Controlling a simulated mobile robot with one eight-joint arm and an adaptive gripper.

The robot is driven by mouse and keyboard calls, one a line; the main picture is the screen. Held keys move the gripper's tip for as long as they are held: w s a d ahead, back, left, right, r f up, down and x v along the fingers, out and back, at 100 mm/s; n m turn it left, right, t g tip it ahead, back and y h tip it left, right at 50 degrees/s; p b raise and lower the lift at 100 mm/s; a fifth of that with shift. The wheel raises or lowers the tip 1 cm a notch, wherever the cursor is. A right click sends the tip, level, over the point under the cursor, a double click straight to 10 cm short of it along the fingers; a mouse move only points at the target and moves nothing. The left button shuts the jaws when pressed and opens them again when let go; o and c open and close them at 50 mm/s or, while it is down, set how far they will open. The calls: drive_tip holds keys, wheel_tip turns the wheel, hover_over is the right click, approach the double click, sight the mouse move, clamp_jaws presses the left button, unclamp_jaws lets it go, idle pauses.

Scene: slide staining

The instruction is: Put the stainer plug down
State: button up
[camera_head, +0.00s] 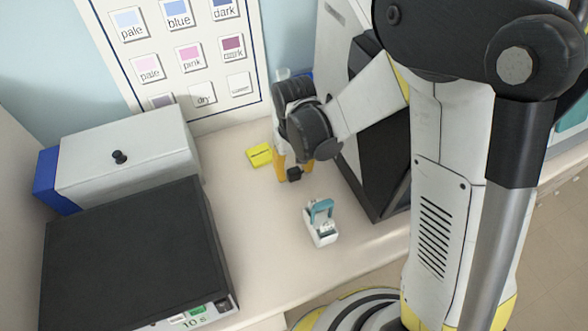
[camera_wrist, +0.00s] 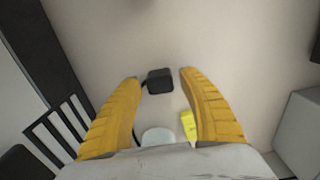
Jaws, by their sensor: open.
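The stainer plug, a small black block (camera_head: 294,174), is at the tips of my gripper (camera_head: 293,168) in the head view. In the wrist view the black plug (camera_wrist: 160,82) shows between the two yellow fingertips of my gripper (camera_wrist: 159,77), with a dark cord leading off its left side. The fingers are apart, with a gap visible on the right of the plug. The plug appears at or close to the pale counter; its underside is hidden, so contact is hard to tell.
A yellow pad (camera_head: 259,155) lies left of my gripper. A white holder with a teal handle (camera_head: 320,222) stands in front. A black-topped device (camera_head: 130,260) and a grey box with a knob (camera_head: 130,160) stand left. A dark-fronted machine (camera_head: 370,150) stands right.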

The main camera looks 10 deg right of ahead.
sight(294, 171)
wheel_tip(294, 171, up, 13)
drive_tip(key=p, duration=0.4)
drive_tip(key=shift+s, duration=0.1)
idle(0.3)
